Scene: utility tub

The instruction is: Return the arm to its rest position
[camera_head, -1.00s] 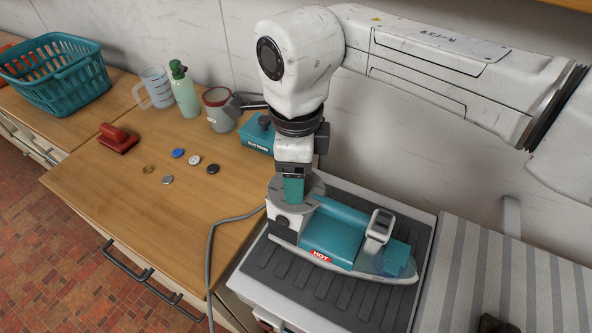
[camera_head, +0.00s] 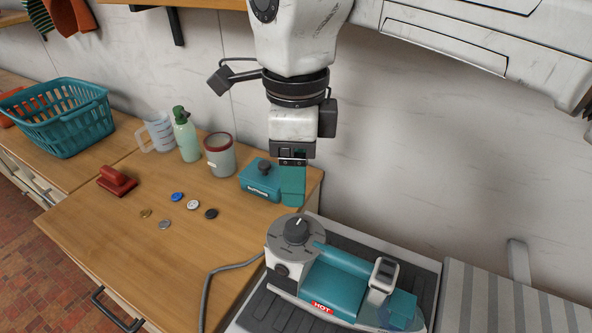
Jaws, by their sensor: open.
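My gripper (camera_head: 291,194) hangs pointing down, above and behind the heel of the teal and white iron. A clear gap shows between the fingertips and the iron.
A teal BUTTONS box (camera_head: 259,187) stands just left of my gripper. A grey canister (camera_head: 219,158), green bottle (camera_head: 186,138), measuring jug (camera_head: 158,133), red brush-like block (camera_head: 116,181) and loose buttons (camera_head: 193,205) stand further left. A grey cord (camera_head: 207,290) trails from the iron.

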